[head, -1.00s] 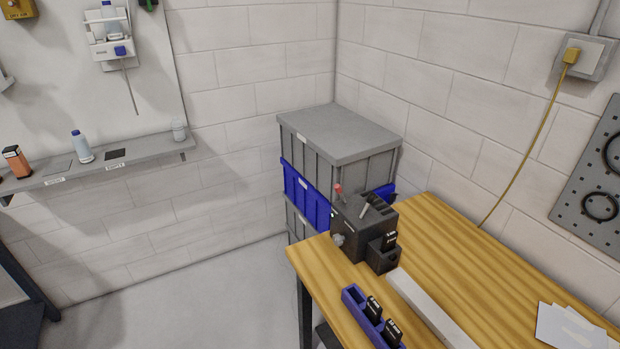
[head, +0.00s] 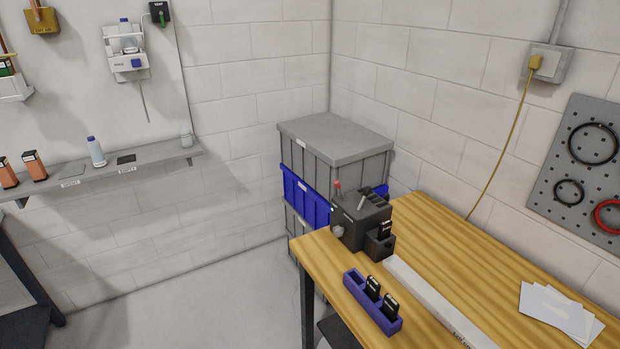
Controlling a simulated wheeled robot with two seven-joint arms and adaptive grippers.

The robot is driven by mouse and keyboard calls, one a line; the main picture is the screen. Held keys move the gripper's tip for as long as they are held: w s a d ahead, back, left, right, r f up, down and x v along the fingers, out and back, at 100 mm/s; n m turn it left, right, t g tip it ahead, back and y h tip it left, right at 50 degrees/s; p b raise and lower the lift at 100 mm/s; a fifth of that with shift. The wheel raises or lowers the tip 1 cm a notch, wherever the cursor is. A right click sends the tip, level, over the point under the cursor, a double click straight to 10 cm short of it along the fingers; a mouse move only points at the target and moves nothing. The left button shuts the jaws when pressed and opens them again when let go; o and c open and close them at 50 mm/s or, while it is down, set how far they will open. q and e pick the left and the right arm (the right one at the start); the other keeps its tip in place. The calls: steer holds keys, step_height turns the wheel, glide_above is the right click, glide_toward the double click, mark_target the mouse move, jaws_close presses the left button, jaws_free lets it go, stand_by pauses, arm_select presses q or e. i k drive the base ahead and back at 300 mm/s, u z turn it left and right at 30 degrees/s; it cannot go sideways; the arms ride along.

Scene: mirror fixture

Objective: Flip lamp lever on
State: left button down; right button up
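No part labelled as a lamp lever can be made out. A dark box (head: 352,229) stands on the far left end of the wooden table. It has a small lever with a red knob (head: 338,186) and a grey lever (head: 364,199) on top, both sticking up. A small black box with a green part (head: 159,16) hangs on the wall at the top, left of the middle; its lettering is too small to read surely. Neither of my grippers is in view.
The wooden table (head: 440,245) bears a blue holder (head: 356,289) with black pieces, a pale bar (head: 430,300) and papers (head: 556,306). Stacked crates (head: 336,142) stand behind it. A wall shelf (head: 160,157) is at left. The floor (head: 190,300) between is clear.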

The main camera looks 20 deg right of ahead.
mark_target(336, 183)
steer(key=u, duration=0.25)
steer(key=i, duration=1.5)
steer(key=z, duration=0.7)
